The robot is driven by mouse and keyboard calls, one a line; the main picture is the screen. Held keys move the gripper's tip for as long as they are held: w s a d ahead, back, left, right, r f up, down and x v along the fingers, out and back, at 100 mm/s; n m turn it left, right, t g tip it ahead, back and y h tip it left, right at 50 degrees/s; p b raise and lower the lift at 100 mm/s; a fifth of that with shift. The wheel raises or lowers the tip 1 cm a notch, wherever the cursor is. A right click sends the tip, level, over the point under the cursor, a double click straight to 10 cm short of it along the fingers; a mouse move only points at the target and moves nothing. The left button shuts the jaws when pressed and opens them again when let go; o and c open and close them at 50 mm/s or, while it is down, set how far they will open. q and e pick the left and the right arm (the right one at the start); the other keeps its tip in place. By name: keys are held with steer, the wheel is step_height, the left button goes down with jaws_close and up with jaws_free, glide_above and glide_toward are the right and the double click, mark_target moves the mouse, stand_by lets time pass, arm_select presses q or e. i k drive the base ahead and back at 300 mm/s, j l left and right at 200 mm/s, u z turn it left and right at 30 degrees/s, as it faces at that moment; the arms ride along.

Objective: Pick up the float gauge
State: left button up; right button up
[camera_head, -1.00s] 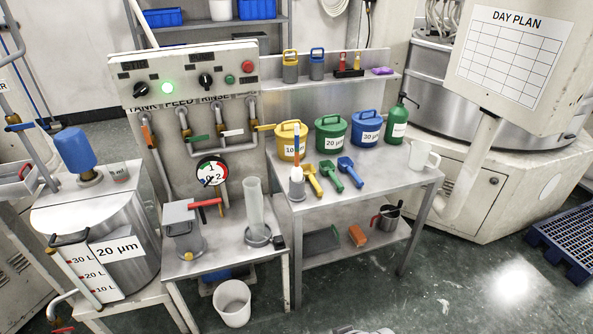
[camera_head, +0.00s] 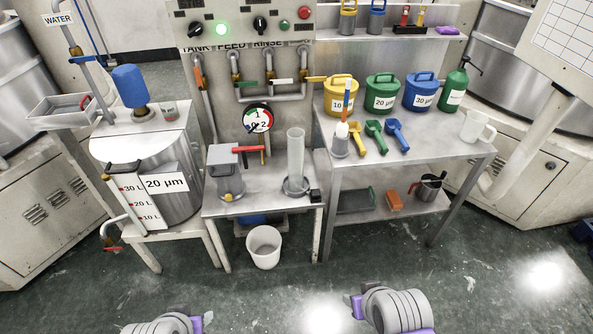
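The float gauge appears to be the upright piece with a white bulb and a thin blue-and-orange banded stem (camera_head: 346,102). It stands in a grey holder (camera_head: 340,148) at the front left corner of the steel bench (camera_head: 430,147). A tall clear cylinder (camera_head: 296,155) stands on the lower table (camera_head: 265,194) to its left. Grey ridged parts of my two arms with purple pieces show at the bottom edge, well apart from the bench. No gripper fingers show there.
Yellow (camera_head: 356,128), green (camera_head: 376,135) and blue (camera_head: 399,135) scoops lie just right of the holder. Yellow (camera_head: 341,96), green (camera_head: 382,95) and blue (camera_head: 420,93) lidded tubs stand behind. A white bucket (camera_head: 264,247) stands on the floor. The floor before the bench is clear.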

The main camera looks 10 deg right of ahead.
mark_target(342, 128)
steer(key=i+l+u, duration=0.25)
steer(key=l, duration=0.2)
steer(key=l+u, duration=0.25)
steer(key=l, duration=0.2)
steer(key=i+l+u, duration=0.25)
steer(key=l, duration=0.3)
steer(key=k+j, duration=0.05)
steer(key=k, duration=0.05)
